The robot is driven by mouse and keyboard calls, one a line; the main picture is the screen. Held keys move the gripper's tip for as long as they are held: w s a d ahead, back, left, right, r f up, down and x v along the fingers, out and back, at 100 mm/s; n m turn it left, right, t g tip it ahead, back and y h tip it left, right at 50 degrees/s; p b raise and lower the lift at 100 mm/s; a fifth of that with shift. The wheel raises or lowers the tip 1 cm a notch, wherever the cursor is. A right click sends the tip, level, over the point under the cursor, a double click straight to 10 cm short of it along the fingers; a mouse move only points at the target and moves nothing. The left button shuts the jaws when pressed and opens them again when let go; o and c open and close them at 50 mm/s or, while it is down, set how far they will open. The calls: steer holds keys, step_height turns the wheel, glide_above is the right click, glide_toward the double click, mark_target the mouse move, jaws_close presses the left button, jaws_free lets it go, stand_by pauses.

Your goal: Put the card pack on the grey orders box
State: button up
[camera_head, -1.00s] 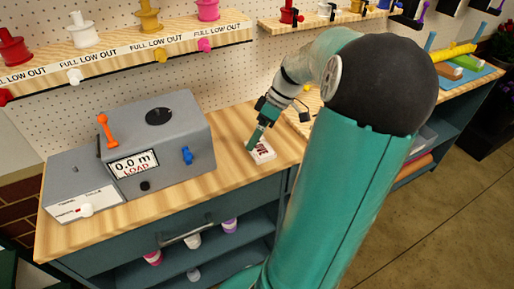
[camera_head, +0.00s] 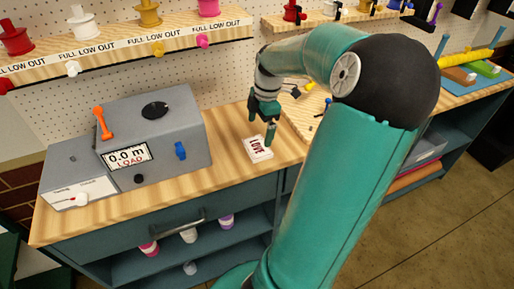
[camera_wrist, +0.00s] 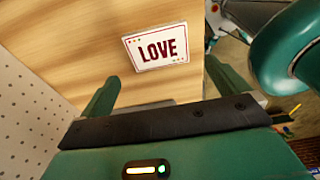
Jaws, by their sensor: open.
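The card pack (camera_head: 258,149) is a small white pack with "LOVE" in dark red, lying flat on the wooden bench top. It also shows in the wrist view (camera_wrist: 156,47), just beyond my fingertips. My gripper (camera_head: 262,126) points down at the pack's far edge, open and empty; in the wrist view its two green fingers (camera_wrist: 162,80) stand wide apart. I cannot tell whether a finger touches the pack. A low grey box (camera_head: 75,160) with a white front label stands at the bench's left end, its top clear; the label is too small to read.
A larger grey machine (camera_head: 185,110) reading "0.0 m LOAD" stands between the low box and the pack, with an orange lever (camera_head: 102,122) and a blue knob (camera_head: 180,150). A spool shelf (camera_head: 120,45) runs above. Bare bench lies around the pack.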

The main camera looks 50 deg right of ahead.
mark_target(257, 146)
steer(key=f, duration=0.7)
steer(key=shift+w+a, duration=0.2)
steer(key=shift+w, duration=0.05)
steer(key=c, duration=0.8)
